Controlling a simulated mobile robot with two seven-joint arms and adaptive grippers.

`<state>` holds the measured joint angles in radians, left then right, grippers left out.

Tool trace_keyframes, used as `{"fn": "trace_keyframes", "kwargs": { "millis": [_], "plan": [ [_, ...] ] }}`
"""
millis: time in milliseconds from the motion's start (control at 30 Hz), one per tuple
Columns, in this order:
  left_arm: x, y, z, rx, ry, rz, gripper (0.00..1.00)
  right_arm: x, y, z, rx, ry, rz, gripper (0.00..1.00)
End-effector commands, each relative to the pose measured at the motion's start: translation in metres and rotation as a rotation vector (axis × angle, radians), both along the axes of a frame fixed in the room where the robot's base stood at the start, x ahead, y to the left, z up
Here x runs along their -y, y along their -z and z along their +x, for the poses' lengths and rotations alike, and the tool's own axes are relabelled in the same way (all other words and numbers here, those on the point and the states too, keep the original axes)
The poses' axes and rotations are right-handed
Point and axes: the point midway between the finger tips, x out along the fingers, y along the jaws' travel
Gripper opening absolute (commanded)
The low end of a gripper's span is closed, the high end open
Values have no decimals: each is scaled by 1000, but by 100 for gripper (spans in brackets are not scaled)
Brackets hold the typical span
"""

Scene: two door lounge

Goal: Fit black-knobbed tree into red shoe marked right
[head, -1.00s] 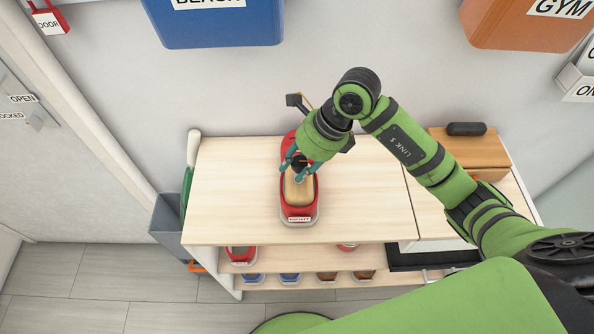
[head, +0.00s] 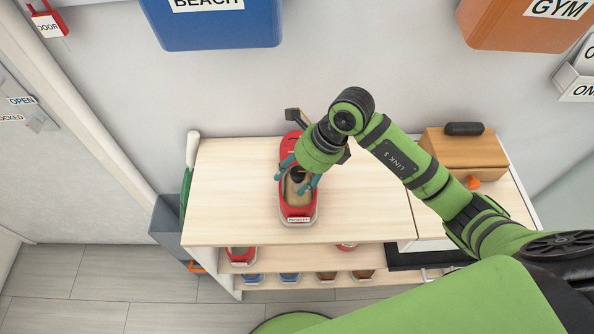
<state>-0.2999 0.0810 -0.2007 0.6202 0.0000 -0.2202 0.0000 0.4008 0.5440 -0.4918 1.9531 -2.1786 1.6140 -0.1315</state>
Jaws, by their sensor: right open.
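A red shoe (head: 285,206) stands on the wooden top of the low cabinet. A small white label (head: 298,219), too small to read surely, is on its near end. The beige wooden tree (head: 294,196) lies inside the shoe opening, with its black knob (head: 298,173) at the far end of the wood. I cannot tell how firmly it is seated. My right gripper (head: 297,180) is open, its teal fingers apart on either side of the knob and over the shoe. The gripper body partly hides the shoe's far part. My left gripper is not in view.
The cabinet top (head: 230,190) is clear on both sides of the shoe. A wooden box (head: 465,153) with a black handle stands at the right. Other shoes (head: 290,280) sit on the shelves below. A grey bin (head: 168,222) with a green-and-white tool stands at the left.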

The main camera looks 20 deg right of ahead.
Motion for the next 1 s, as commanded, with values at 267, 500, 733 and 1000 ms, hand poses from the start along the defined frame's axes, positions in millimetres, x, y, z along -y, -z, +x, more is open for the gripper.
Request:
{"fn": "trace_keyframes", "kwargs": {
  "millis": [267,500,733,1000],
  "plan": [
    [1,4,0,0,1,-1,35,11,-26,-2,8,0,-1,55],
    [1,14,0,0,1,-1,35,33,-74,-8,7,1,-1,55],
    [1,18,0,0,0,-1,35,46,-104,-13,3,2,0,55],
    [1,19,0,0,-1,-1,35,49,-112,-16,0,0,0,55]
  ]
}}
